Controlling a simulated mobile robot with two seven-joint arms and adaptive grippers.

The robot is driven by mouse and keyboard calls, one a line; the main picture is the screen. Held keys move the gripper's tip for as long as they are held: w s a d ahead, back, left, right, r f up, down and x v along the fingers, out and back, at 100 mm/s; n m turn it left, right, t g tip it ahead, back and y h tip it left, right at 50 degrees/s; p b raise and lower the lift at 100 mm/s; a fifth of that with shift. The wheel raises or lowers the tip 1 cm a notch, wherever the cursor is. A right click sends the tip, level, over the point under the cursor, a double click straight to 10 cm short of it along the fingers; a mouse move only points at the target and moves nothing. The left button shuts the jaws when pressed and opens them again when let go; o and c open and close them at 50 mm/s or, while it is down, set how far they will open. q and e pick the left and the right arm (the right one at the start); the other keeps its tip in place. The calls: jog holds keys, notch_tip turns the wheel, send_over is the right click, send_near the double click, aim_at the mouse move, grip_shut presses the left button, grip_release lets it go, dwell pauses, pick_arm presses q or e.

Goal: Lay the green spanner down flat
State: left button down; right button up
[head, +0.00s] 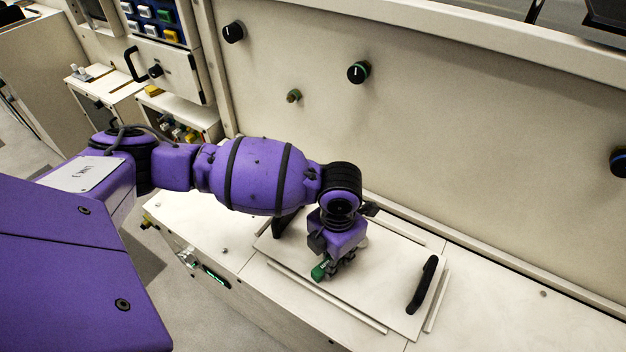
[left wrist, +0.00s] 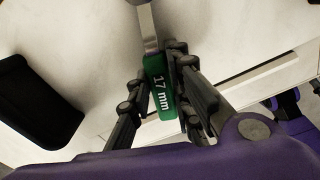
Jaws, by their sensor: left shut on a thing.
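The green spanner (head: 319,271) shows in the head view only as a short green end beside my left gripper (head: 334,264). In the left wrist view its green handle (left wrist: 159,88), marked "17 mm", lies between the two dark fingers, and its grey metal shaft runs out of the top of the picture. My left gripper is shut on the green handle, over a white lid panel (head: 385,287). The far end of the spanner is out of view. I cannot tell whether the spanner touches the panel. My right gripper is in neither view.
The panel has a black handle (head: 421,284) at its right and another (head: 287,222) at its left, partly behind my arm. A pale strip (head: 327,298) lies along its front side. A cream wall with knobs (head: 358,72) stands behind. The bench at the right is clear.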

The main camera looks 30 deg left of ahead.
pick_arm(q)
jog(key=shift+w+f, duration=0.1)
jog(key=shift+f, duration=0.05)
jog(key=c, duration=1.5)
grip_release()
jog(key=shift+c, duration=0.2)
notch_tip(320, 180, up, 12)
